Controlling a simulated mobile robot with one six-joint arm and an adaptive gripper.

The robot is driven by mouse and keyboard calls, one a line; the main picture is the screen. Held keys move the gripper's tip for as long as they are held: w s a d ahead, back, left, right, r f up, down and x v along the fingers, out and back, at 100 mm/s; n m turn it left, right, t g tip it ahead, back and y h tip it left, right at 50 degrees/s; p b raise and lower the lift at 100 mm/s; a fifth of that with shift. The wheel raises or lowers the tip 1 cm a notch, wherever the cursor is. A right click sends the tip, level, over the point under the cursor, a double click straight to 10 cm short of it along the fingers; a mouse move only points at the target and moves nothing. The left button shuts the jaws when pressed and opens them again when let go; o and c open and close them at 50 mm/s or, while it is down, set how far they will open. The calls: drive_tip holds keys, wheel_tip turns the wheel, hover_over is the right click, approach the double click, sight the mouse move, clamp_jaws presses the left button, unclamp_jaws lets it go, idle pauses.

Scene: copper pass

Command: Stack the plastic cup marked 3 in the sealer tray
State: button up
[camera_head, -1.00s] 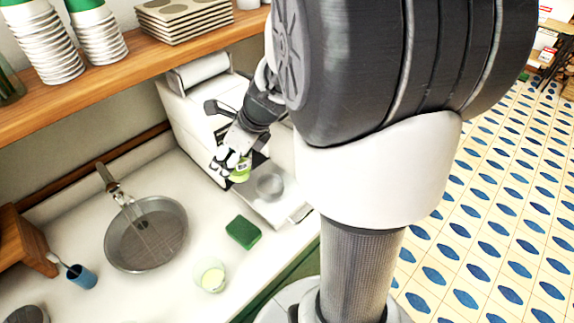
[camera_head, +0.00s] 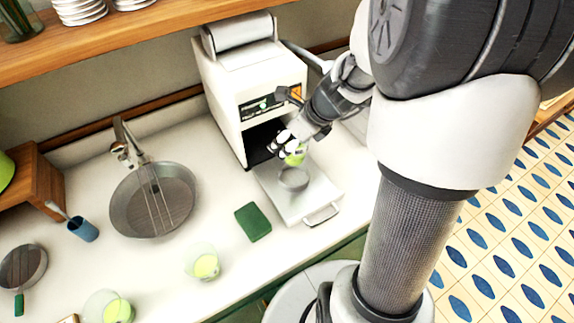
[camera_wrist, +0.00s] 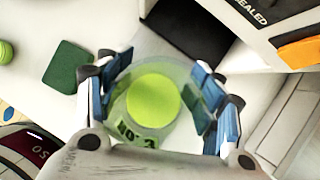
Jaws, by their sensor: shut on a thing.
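My gripper (camera_head: 287,146) is shut on a clear plastic cup (camera_wrist: 152,95) with a green inside bottom. Its marking, partly readable as "NO. 3", shows in the wrist view. In the head view the cup (camera_head: 295,157) is small and partly covered by my fingers. It is above the extended sealer tray (camera_head: 315,196), just behind a round grey holder (camera_head: 293,179) in the tray. I cannot tell whether the cup touches the tray. The white sealer (camera_head: 225,85) stands behind, its dark mouth open.
A green sponge (camera_head: 253,222) lies left of the tray. Another clear cup with a yellow-green bottom (camera_head: 203,262) and one more (camera_head: 110,308) stand on the counter.

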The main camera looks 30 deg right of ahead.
sight(308, 147)
wheel_tip(308, 147, down, 9)
drive_tip(key=b, duration=0.4)
drive_tip(key=shift+r, duration=0.15)
drive_tip(key=shift+f+b, duration=0.35)
drive_tip(key=shift+b, duration=0.15)
drive_tip(key=o, duration=1.2)
drive_tip(key=shift+c, duration=0.2)
drive_tip(key=shift+r, duration=0.1)
drive_tip(key=shift+r+p, duration=0.3)
drive_tip(key=shift+p, duration=0.05)
drive_tip(key=p+v, duration=0.5)
drive_tip(key=v, duration=0.7)
drive_tip(key=shift+p, duration=0.35)
